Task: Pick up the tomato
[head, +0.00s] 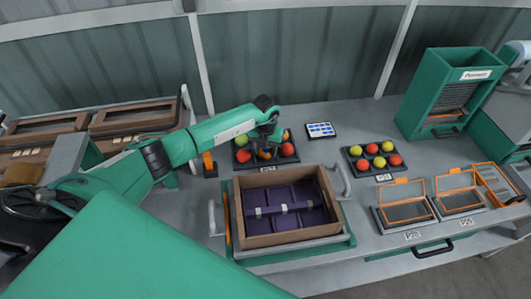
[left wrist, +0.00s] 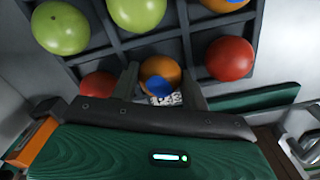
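An orange tomato (left wrist: 160,72) with a blue patch on its near side lies in a cell of the dark tray (head: 244,167). My left gripper (head: 268,138) is over this tray in the head view. In the left wrist view its two fingers (left wrist: 160,82) are apart, one on each side of the orange tomato. I cannot tell whether they touch it. Green tomatoes (left wrist: 138,12) and red tomatoes (left wrist: 230,58) lie in nearby cells. The gripper and arm hide part of the tray in the head view. My right gripper is not in view.
A brown-walled crate (head: 247,238) with a purple inside stands in front of the tray. A second tomato tray (head: 353,165) is to the right, with orange-framed boxes (head: 383,217) near it. A tablet (head: 320,130) lies behind. A green dispenser (head: 425,95) stands at the right.

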